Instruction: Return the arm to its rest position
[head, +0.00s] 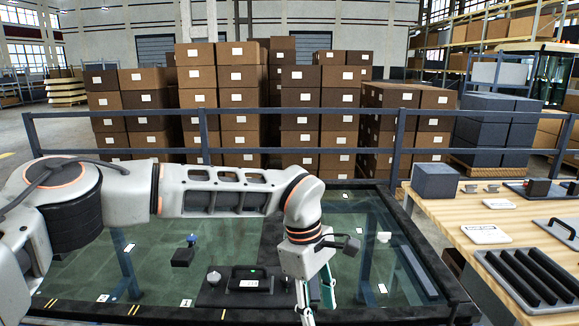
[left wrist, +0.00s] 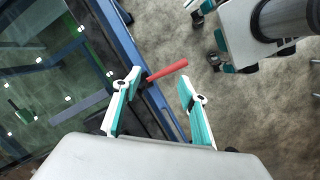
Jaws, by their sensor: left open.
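My left arm (head: 225,195) comes in from the left of the head view, stretched across above the dark glass-topped panel (head: 190,255). My left gripper (head: 318,300) points down near the front edge of that panel, its fingertips partly cut off by the frame. In the left wrist view its two teal and white fingers (left wrist: 158,88) are apart with nothing held between them. A red handle (left wrist: 166,71) shows beyond the fingers, beside a blue rail (left wrist: 130,50); it looks apart from them, though the depth is hard to judge.
A wooden bench (head: 450,240) on the right carries a grey box (head: 436,181), white labels and a black ribbed part (head: 527,275). A dark control plate (head: 225,296) lies close to the left gripper. A blue railing (head: 255,145) and stacked cartons (head: 240,85) stand behind.

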